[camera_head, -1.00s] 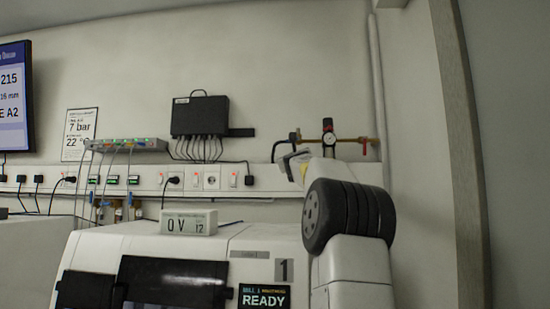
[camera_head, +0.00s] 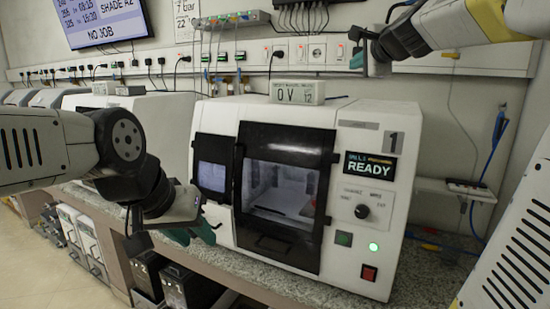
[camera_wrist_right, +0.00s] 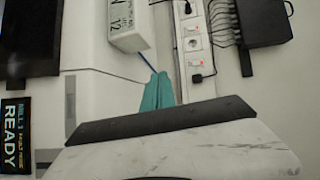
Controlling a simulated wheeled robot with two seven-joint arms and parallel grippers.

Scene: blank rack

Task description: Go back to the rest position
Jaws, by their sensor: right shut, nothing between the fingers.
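My left arm comes in from the left in the head view. Its gripper (camera_head: 193,235) has teal fingertips and hangs low in front of the milling machine's left part; the gap between the fingers is not clear. My right arm reaches in from the top right. Its gripper (camera_head: 358,58) is shut and empty, raised in front of the wall above the machine. In the right wrist view the teal fingers (camera_wrist_right: 157,92) are together with nothing between them. Neither gripper visibly touches anything.
The white milling machine (camera_head: 345,130) with a dark window and a READY sign (camera_head: 370,166) stands on a speckled counter (camera_head: 415,270). A small display box (camera_head: 297,92) sits on top. Drawer units (camera_head: 82,240) stand below at left. A wall shelf (camera_head: 455,190) is at right.

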